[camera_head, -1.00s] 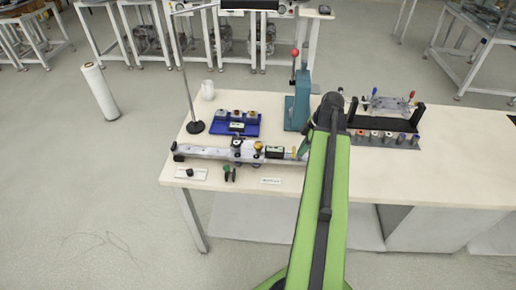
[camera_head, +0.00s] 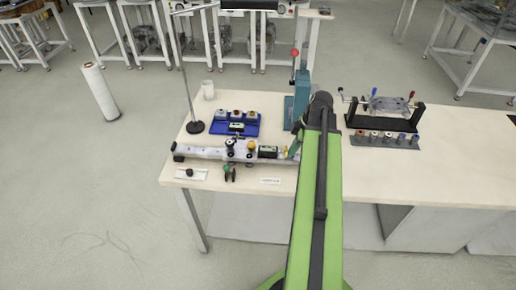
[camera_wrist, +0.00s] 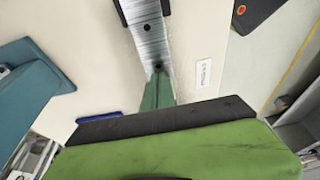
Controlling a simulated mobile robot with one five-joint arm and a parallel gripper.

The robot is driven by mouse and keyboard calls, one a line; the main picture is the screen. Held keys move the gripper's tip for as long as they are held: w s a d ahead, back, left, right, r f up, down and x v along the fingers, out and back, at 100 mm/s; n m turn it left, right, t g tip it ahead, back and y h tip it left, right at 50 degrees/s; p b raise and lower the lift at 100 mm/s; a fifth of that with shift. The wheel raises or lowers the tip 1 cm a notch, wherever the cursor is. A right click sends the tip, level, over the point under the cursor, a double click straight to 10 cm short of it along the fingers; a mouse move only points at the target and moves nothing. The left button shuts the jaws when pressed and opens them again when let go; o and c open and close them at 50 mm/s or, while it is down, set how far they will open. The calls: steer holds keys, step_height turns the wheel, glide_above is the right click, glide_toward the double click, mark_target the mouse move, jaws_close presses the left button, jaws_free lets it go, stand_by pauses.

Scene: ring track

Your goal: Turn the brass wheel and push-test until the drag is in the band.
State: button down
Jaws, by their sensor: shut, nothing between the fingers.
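The brass wheel (camera_head: 251,145) is a small gold knob on the carriage (camera_head: 238,152), which sits on the silver rail (camera_head: 196,152) along the table's front. A small dark display (camera_head: 268,151) is at the carriage's right side. My gripper (camera_head: 293,150) is shut and empty at the rail's right part, just right of the display; I cannot tell whether it touches the carriage. In the wrist view my green fingertips (camera_wrist: 158,78) lie over the bare rail (camera_wrist: 150,42), and the brass wheel is out of view.
A blue tray (camera_head: 222,130) with several small parts lies behind the rail. A teal press (camera_head: 301,100) with a red-topped lever stands close behind my gripper. A black stand (camera_head: 382,121) and a row of small pieces (camera_head: 383,138) are to the right. The front right tabletop is clear.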

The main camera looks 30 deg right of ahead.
mark_target(270, 149)
steer(key=shift+w+a, duration=1.45)
steer(key=shift+a, duration=0.25)
steer(key=shift+w+a, duration=1.4)
steer(key=shift+a, duration=0.3)
steer(key=shift+d+r, duration=0.1)
steer(key=shift+s+d+r+p, duration=0.6)
steer(key=shift+r+p, duration=0.05)
steer(key=shift+p, duration=0.1)
steer(key=shift+s+d+r+p, duration=0.3)
steer(key=shift+s+d, duration=0.1)
steer(key=shift+d, duration=0.1)
step_height(270, 149, up, 7)
steer(key=p, duration=0.7)
